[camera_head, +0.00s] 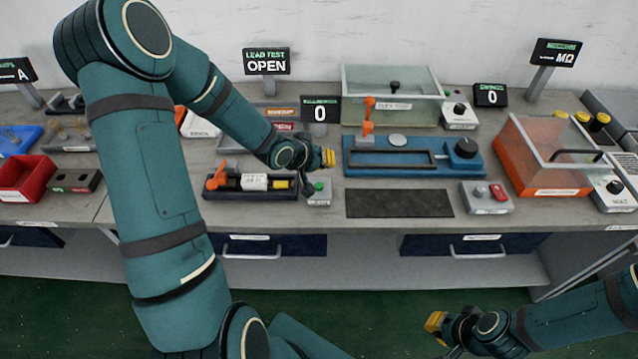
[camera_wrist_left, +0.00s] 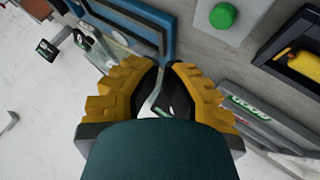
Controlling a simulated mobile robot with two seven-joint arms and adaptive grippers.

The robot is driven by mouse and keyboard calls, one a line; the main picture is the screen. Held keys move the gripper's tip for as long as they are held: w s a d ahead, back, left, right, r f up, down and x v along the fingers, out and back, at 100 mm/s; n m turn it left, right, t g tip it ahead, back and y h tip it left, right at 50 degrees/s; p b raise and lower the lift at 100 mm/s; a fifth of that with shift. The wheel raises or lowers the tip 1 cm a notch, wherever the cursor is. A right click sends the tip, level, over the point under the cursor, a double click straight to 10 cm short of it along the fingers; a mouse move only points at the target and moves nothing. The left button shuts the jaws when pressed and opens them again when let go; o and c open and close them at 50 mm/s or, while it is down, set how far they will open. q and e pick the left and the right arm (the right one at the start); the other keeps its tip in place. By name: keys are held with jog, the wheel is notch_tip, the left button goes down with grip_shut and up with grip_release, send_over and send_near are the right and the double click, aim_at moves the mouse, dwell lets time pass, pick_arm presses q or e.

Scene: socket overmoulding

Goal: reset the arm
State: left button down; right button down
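My left arm reaches across the head view from the left. Its gripper (camera_head: 327,158) hangs above the bench, in front of the blue fixture's left end in the picture. In the left wrist view its yellow-padded fingers (camera_wrist_left: 168,82) stand apart with a gap between them and nothing held. A green button on a grey box (camera_wrist_left: 223,16) lies beyond them. My right gripper (camera_head: 436,324) is at the lower right, low in front of the bench and away from everything. Its fingers are partly hidden, and its opening is unclear.
The blue fixture (camera_head: 455,170) and the black tray with an orange-handled clamp (camera_head: 250,195) are near my left gripper. A dark mat (camera_head: 400,204), an orange clear-lidded box (camera_head: 540,165) and a red bin (camera_head: 25,178) are also on the bench. The floor in front is clear.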

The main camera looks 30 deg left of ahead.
dwell(0.5)
pick_arm(q)
jog(key=s+d+f+g, duration=0.1)
jog(key=d+f, duration=0.1)
jog(key=d, duration=0.2)
jog(key=s+d+f+m+g+h, duration=0.1)
jog(key=s+d+f, duration=0.1)
jog(key=d+f, duration=0.1)
jog(key=s+d+f, duration=0.2)
jog(key=d, duration=0.3)
jog(key=shift+s+f+g+h, duration=0.15)
jog(key=shift+f+g+h, duration=0.15)
jog(key=shift+f+g, duration=0.1)
jog(key=s+d+f+m+g, duration=0.1)
jog(key=s+d+f+g, duration=0.1)
jog(key=s, duration=0.4)
jog(key=s+d+f+m+g, duration=0.1)
jog(key=s+d+f+g, duration=0.1)
jog(key=s+d+f, duration=0.2)
jog(key=s+d, duration=0.2)
jog(key=d, duration=0.1)
jog(key=shift+s+f+m, duration=0.25)
jog(key=shift+f+m, duration=0.1)
jog(key=shift+m, duration=0.05)
